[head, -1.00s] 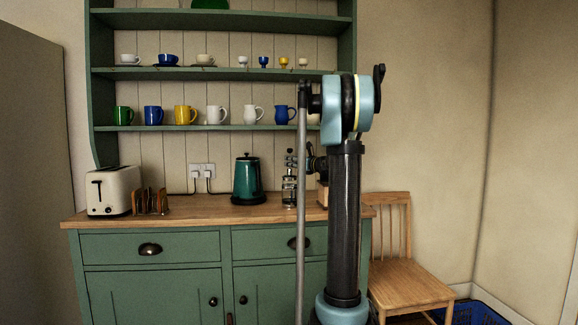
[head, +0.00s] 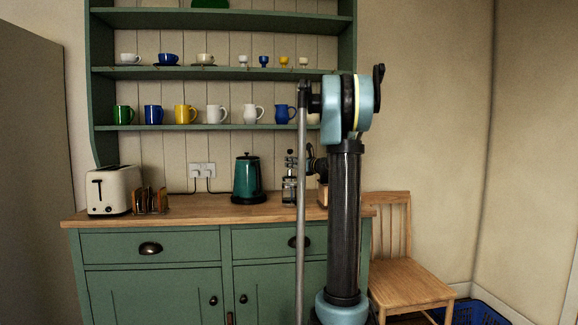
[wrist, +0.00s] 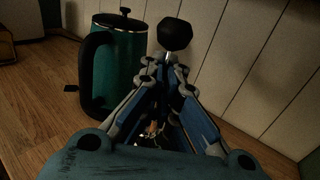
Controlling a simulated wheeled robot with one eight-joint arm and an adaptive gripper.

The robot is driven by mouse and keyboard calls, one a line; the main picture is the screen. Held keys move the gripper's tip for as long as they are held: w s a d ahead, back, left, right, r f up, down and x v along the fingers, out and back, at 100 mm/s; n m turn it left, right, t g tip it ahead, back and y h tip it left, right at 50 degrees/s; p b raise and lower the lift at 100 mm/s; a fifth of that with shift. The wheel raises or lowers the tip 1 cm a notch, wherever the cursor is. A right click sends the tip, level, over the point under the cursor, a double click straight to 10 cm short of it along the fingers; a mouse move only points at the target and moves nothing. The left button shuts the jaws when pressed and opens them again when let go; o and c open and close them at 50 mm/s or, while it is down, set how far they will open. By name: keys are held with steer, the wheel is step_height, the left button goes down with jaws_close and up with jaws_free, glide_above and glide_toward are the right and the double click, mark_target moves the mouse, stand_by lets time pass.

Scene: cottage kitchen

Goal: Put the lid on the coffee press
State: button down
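The coffee press (head: 289,191) stands upright on the wooden worktop, a glass body in a metal frame, right of the green kettle. The lid (head: 290,160), with its plunger parts, shows as a dark and metallic shape right above the press. I cannot tell whether it touches the rim. My gripper (head: 306,160) reaches in from the right at lid height, partly hidden behind my arm. In the wrist view my gripper's fingers (wrist: 166,72) close in around the rod below the lid's black knob (wrist: 174,35). The fingers hide most of the lid and press there.
The green kettle (head: 246,180) stands close left of the press and also shows in the wrist view (wrist: 120,62). A toaster (head: 113,190) and a toast rack (head: 150,200) are farther left. Mugs and jugs (head: 217,114) line the shelf above. Worktop between rack and kettle is clear.

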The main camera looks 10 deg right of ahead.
steer(key=shift+f, duration=0.2)
steer(key=c, duration=2.1)
jaws_free()
steer(key=shift+v, duration=5.55)
